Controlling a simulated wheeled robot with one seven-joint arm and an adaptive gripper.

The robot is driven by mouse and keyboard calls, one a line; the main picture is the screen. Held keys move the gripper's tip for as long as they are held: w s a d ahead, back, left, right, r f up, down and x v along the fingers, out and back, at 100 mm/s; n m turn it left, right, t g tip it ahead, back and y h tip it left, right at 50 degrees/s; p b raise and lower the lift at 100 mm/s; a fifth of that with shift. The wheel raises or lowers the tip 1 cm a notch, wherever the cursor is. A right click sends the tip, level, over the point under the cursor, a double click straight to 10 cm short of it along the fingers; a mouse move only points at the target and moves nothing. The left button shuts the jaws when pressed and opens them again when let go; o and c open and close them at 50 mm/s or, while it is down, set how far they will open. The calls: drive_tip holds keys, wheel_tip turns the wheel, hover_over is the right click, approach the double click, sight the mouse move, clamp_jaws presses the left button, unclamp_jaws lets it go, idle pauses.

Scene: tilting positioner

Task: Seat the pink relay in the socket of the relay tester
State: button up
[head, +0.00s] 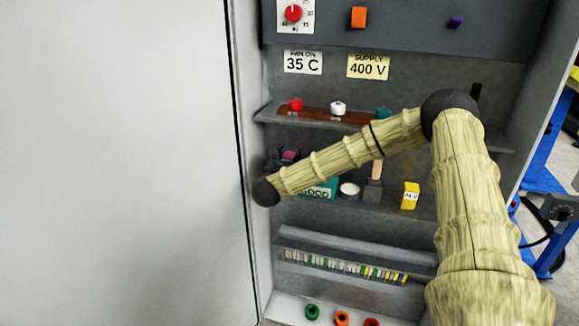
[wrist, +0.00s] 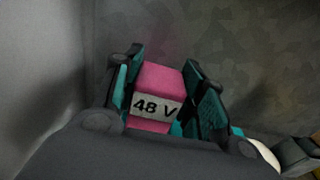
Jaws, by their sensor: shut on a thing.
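The pink relay (wrist: 160,80) has a white "48 V" label facing the wrist camera. My gripper (wrist: 162,66) is shut on it, with one teal-padded finger on each side. In the head view the pink relay (head: 290,155) shows small at the left of the cabinet, in my dark gripper (head: 279,158). It is above a teal box (head: 325,186) marked "GOOD", partly hidden by my arm. A grey block with a tan upright part (head: 374,188) stands on the lower shelf. I cannot tell which thing is the relay tester, and no socket shows clearly.
A yellow relay (head: 410,196) and a round white item (head: 349,190) stand on the lower shelf. The upper shelf holds a brown strip (head: 315,113) with red, white and teal pieces. The cabinet's left wall is close to my gripper. A terminal rail (head: 340,266) runs below.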

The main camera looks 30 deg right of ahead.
drive_tip(key=shift+f+p, duration=0.35)
drive_tip(key=shift+f, duration=1.5)
drive_tip(key=o, duration=1.1)
drive_tip(key=shift+c, duration=0.2)
